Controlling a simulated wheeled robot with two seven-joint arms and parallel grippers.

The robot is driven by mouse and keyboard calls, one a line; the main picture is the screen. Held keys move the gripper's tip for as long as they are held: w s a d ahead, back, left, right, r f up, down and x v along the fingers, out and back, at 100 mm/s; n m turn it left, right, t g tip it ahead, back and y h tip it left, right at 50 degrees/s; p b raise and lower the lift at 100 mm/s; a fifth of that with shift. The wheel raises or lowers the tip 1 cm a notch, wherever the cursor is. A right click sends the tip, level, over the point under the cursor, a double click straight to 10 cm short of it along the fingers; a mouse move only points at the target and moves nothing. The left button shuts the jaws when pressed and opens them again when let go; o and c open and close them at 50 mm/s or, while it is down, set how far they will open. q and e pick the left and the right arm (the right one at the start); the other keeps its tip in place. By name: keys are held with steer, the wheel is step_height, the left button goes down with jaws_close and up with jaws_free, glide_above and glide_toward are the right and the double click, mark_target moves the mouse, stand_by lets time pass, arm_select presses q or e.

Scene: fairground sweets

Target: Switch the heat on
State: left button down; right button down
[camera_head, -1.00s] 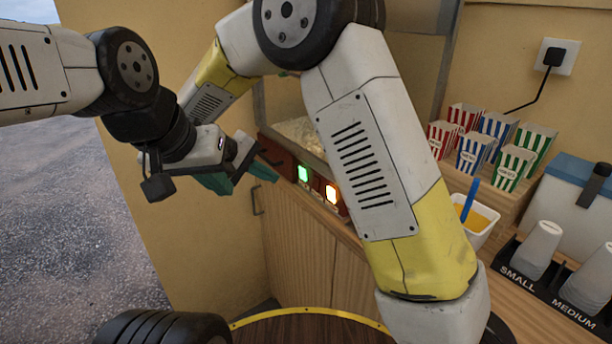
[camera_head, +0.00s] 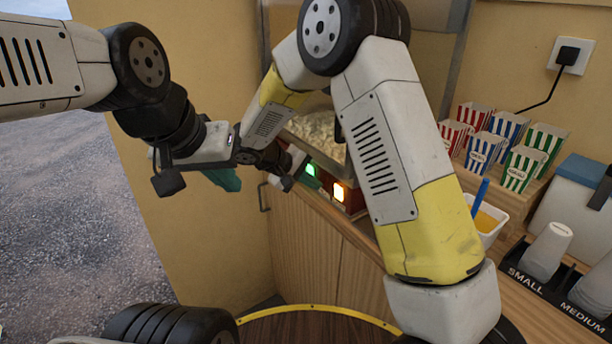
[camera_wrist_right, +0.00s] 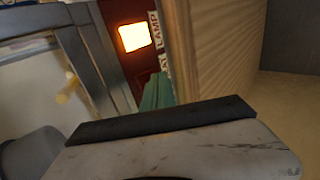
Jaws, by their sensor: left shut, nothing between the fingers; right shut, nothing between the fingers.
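In the right wrist view the orange switch (camera_wrist_right: 134,37) glows beside a LAMP label (camera_wrist_right: 155,29). A second label, partly covered and ending in "AT" (camera_wrist_right: 163,62), sits just by my right gripper (camera_wrist_right: 158,92). Its teal fingers are shut and empty, close to the panel. The switch at that label is hidden, and I cannot tell whether the fingers touch it. My left gripper (camera_head: 226,179) is shut and empty, left of the panel.
The popcorn machine (camera_head: 318,128) stands on the wooden counter (camera_head: 305,245). Striped popcorn boxes (camera_head: 485,150), a yellow-filled tub (camera_head: 488,218) and a cup rack (camera_head: 545,285) are to the right. My right forearm crosses in front of the counter.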

steer(key=shift+d, duration=0.1)
steer(key=shift+w+d, duration=0.1)
stand_by(0.4)
steer(key=shift+r, duration=0.8)
